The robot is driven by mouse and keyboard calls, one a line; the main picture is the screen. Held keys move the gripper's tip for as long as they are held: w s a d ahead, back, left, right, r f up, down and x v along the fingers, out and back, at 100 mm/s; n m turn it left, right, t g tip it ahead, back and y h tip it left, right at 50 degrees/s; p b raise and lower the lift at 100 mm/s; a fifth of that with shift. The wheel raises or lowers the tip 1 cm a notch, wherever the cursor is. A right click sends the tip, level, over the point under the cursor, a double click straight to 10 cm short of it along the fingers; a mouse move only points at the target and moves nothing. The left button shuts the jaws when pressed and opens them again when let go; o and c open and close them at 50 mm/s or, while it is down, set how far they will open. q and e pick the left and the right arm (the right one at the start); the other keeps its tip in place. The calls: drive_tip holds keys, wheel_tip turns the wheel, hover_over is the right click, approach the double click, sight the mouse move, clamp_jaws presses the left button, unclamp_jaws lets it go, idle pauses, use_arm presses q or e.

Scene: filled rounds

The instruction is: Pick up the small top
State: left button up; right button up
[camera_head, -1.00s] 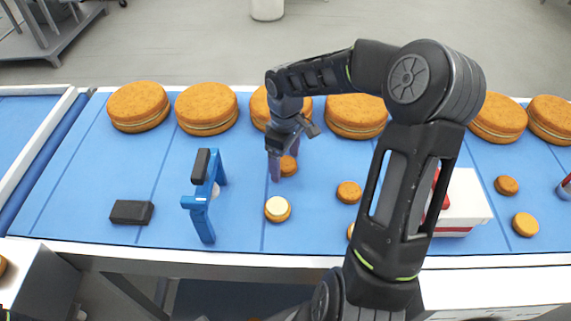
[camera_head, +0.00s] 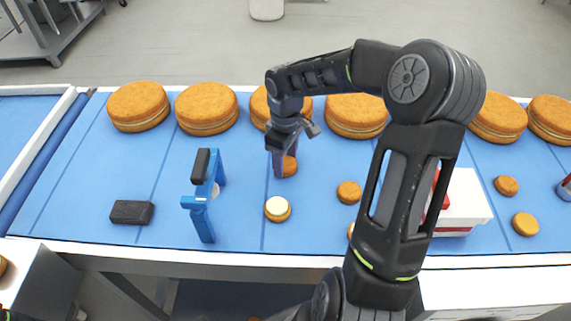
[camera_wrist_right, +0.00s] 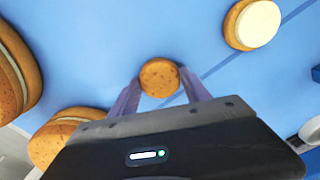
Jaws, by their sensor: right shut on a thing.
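The small top (camera_wrist_right: 160,77) is a round, orange-brown biscuit disc. In the right wrist view it sits between the two fingertips of my right gripper (camera_wrist_right: 158,84), which is shut on it. In the head view the small top (camera_head: 289,166) shows partly behind the fingers of my right gripper (camera_head: 281,166), at or close to the blue belt; I cannot tell whether it touches. My left gripper is not in view.
A cream-topped small round (camera_head: 277,208) lies just in front on the blue belt (camera_head: 110,185). Several large filled rounds (camera_head: 207,109) line the back. A blue stand (camera_head: 203,200), a black block (camera_head: 131,212) and a white box (camera_head: 465,205) are nearby. Small biscuits (camera_head: 349,192) lie to the right.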

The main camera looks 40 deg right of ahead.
sight(285, 163)
wheel_tip(285, 163, up, 10)
drive_tip(key=b, duration=0.1)
idle(0.5)
idle(0.5)
